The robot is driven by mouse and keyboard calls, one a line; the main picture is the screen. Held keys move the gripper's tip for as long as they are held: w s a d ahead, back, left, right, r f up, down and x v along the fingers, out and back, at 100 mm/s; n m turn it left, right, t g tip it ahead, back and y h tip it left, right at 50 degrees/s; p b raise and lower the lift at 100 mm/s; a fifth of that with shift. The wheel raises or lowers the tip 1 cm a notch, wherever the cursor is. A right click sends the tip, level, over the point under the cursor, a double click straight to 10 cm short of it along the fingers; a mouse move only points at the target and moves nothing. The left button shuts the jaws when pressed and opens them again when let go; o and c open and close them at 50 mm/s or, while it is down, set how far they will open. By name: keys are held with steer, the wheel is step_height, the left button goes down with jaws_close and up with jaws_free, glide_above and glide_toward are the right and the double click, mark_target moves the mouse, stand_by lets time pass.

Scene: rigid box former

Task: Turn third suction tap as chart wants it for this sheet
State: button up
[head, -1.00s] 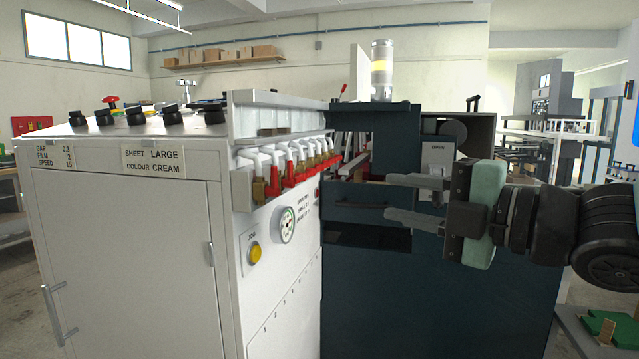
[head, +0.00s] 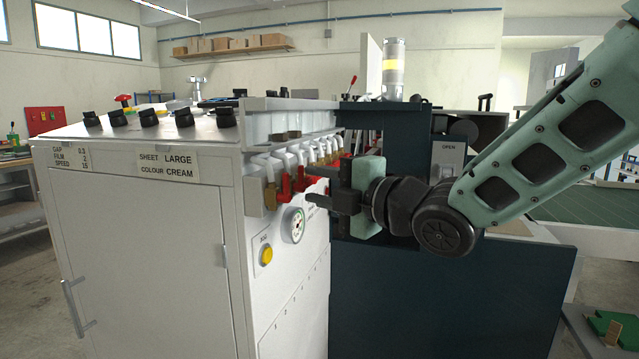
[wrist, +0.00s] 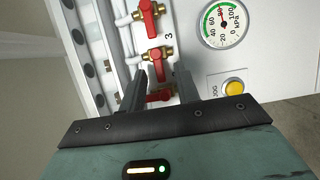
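A row of suction taps (head: 301,178) with red handles and brass bodies runs along the white machine's side. A lower red handle (wrist: 160,97) shows in the gap between my fingers, partly hidden. My gripper (head: 322,186) is open beside the near taps; its fingers also show in the wrist view (wrist: 160,75). I cannot tell whether they touch anything. A plate (head: 167,164) reads SHEET LARGE, COLOUR CREAM.
A pressure gauge (head: 294,226) and a yellow JOG button (head: 266,255) sit on the panel below the taps. A second plate (head: 71,151) lists gap, film and speed. A dark blue cabinet (head: 450,300) stands right of the taps. No settings chart is readable.

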steer(key=shift+w+a, duration=0.1)
jaws_close()
